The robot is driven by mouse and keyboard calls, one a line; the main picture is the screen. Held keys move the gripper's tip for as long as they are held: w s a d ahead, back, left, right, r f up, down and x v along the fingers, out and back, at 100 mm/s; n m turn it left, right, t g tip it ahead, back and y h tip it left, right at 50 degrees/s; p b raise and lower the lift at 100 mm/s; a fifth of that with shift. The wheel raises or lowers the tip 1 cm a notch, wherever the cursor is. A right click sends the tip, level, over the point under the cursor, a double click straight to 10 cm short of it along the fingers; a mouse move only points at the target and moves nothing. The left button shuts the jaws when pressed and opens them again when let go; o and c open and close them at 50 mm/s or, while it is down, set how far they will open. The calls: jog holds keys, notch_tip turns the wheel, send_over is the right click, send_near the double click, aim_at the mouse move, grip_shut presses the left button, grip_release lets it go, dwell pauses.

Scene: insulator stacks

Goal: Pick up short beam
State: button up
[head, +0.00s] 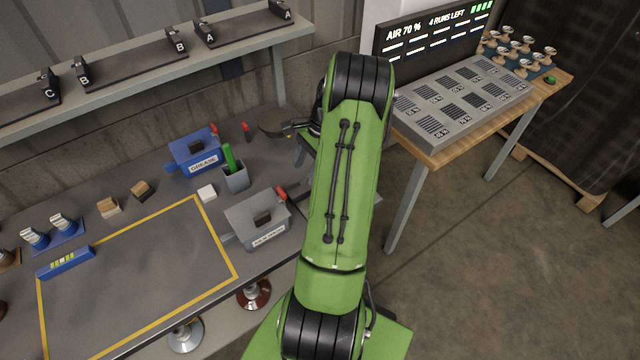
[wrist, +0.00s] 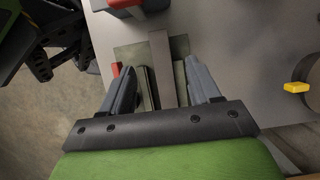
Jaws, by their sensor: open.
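In the wrist view, my gripper (wrist: 158,64) is open, with its two grey fingers spread apart. A narrow grey bar (wrist: 159,45), which may be the short beam, lies lengthwise between the fingertips. Flat darker plates (wrist: 180,46) show beside it on the grey bench top. I cannot tell whether either finger touches the bar. In the head view, my green arm reaches over the bench's right end and hides the bar and most of the gripper.
Near the arm, the bench (head: 135,265) holds a grey box (head: 255,222), a blue grease box (head: 194,153), a cup (head: 235,178) and a round dark pan (head: 277,122). A side table with a grey panel (head: 465,105) stands right. Labelled racks (head: 245,25) line the shelf.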

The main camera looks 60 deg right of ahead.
aim_at(298, 191)
jog(key=b+x, duration=0.1)
jog(key=x, duration=0.7)
jog(key=shift+f+b, duration=0.1)
jog(key=shift+b, duration=0.2)
jog(key=shift+c, duration=0.4)
grip_shut()
